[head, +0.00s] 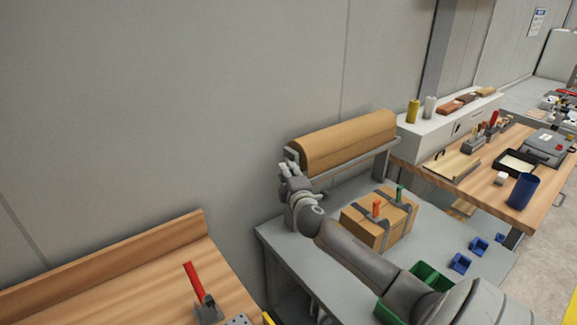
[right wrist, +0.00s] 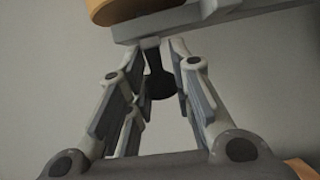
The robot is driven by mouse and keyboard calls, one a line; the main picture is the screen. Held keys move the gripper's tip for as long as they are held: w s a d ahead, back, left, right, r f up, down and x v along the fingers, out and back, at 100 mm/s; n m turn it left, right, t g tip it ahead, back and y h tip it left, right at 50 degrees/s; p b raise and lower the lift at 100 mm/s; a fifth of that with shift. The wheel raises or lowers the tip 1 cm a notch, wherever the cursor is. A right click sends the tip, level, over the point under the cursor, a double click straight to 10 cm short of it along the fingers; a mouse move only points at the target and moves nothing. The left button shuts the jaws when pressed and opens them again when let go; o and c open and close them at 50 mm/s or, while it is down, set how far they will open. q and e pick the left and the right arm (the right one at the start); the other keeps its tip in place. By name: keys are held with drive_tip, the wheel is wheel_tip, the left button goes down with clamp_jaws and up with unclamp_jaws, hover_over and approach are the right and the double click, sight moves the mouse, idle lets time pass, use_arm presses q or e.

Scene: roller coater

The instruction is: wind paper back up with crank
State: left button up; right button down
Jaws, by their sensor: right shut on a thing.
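The brown paper roll (head: 348,142) lies in a grey metal stand (head: 350,170) at the back of the grey table. My right gripper (head: 289,169) is at the left end of this roll. In the right wrist view, my right gripper (right wrist: 162,72) has its fingers on both sides of a dark crank handle (right wrist: 160,84) and is shut on it. The edge of the roll (right wrist: 112,10) and part of the stand show above the fingers. The crank is hidden behind the gripper in the head view. My left gripper is not in view.
A strapped cardboard box (head: 366,232) stands on the grey table (head: 285,245) in front of the roll, close to my right arm. A green bin (head: 432,278) and small blue bins (head: 460,262) are nearer. A wooden bench (head: 130,265) is at left.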

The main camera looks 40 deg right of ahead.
idle(0.3)
drive_tip(key=c, duration=1.3)
unclamp_jaws()
drive_tip(key=shift+o, duration=0.2)
drive_tip(key=v, duration=1.2)
